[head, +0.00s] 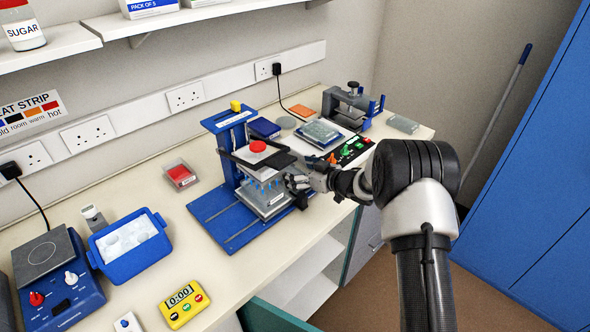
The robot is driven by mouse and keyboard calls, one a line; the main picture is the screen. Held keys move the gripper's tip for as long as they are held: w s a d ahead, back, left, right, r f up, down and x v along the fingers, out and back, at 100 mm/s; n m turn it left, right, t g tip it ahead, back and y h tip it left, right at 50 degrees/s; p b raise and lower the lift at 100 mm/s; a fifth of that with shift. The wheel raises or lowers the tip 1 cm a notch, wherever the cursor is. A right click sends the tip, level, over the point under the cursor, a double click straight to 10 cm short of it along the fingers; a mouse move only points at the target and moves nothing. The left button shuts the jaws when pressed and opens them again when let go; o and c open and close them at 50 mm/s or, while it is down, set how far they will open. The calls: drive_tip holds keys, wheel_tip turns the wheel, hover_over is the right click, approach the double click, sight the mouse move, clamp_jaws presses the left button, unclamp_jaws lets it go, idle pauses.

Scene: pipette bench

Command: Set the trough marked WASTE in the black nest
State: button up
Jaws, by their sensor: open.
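A grey, box-like trough (261,203) with a small white label sits on the blue base of the pipetting stand (235,228), under a row of blue tips. The label is too small to read, so I cannot tell if it says WASTE. My gripper (299,184) is open at the right side of this trough, close to it; I cannot tell whether they touch. A dark piece shows low beside the trough's right end, partly hidden by my gripper. I cannot make out the black nest clearly.
A clear box with red contents (180,175) stands left of the stand. A blue ice tub (131,262), a hotplate (55,285) and a yellow timer (182,303) are at the front left. A clear-lidded tray (319,132) and a clamp device (350,105) stand behind.

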drive_tip(key=p+v, duration=0.2)
drive_tip(key=v, duration=0.8)
drive_tip(key=shift+s+d, duration=0.2)
drive_tip(key=shift+d, duration=0.05)
drive_tip(key=d+r+m+t+h, duration=0.25)
drive_tip(key=d+r+h, duration=0.45)
drive_tip(key=r, duration=0.6)
drive_tip(key=s+d+r+m+g+h, duration=0.1)
drive_tip(key=s+d+r+m+h, duration=0.1)
drive_tip(key=s+d+r, duration=0.3)
drive_tip(key=s+r+m+g+h, duration=0.1)
drive_tip(key=s+r+m+h, duration=0.1)
drive_tip(key=s, duration=0.4)
drive_tip(key=s+a+f+m+g, duration=0.1)
drive_tip(key=s+a+g, duration=0.1)
drive_tip(key=s, duration=1.3)
drive_tip(key=s+a+f+m+g+y, duration=0.1)
drive_tip(key=s+a+g, duration=0.2)
drive_tip(key=s, duration=1.3)
drive_tip(key=shift+s+f+g, duration=0.15)
drive_tip(key=shift+s+g, duration=0.15)
drive_tip(key=shift+g, duration=0.05)
drive_tip(key=shift+m, duration=0.25)
